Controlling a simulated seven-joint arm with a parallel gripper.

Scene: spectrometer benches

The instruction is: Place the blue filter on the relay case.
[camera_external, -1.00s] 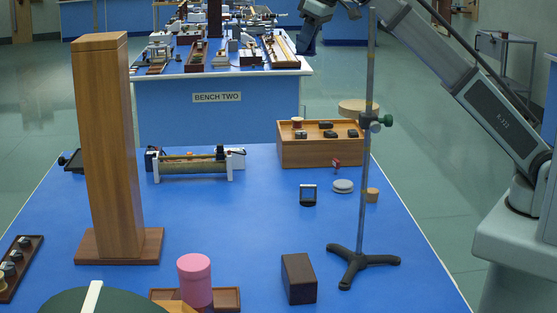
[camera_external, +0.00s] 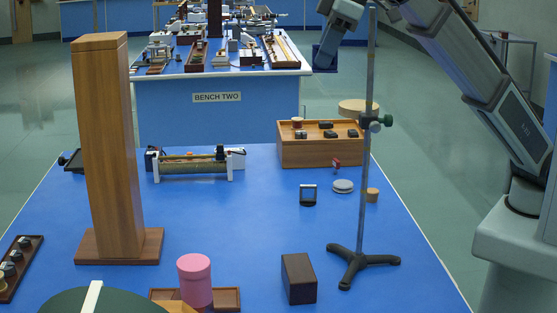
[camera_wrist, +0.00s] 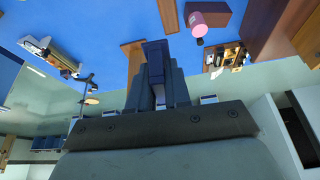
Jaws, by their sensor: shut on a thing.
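My gripper (camera_external: 332,44) is high above the far right of the blue bench, in front of the gap beside bench two. It is shut on the dark blue filter (camera_external: 325,58), which hangs from the fingertips. In the wrist view the filter (camera_wrist: 155,52) shows between the fingers (camera_wrist: 160,78). A wooden case (camera_external: 320,154) with several dark pieces and a reddish knob on top stands at the bench's back right, below my gripper; it may be the relay case. A dark brown block (camera_external: 299,279) stands at the front. I cannot tell for certain which is the relay case.
A thin stand rod (camera_external: 366,190) on a tripod foot rises right of the case. A tall wooden column (camera_external: 108,150) stands at the left. A pink cylinder (camera_external: 195,281), a coil apparatus (camera_external: 193,166) and a small framed piece (camera_external: 308,195) are on the bench. Its middle is clear.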

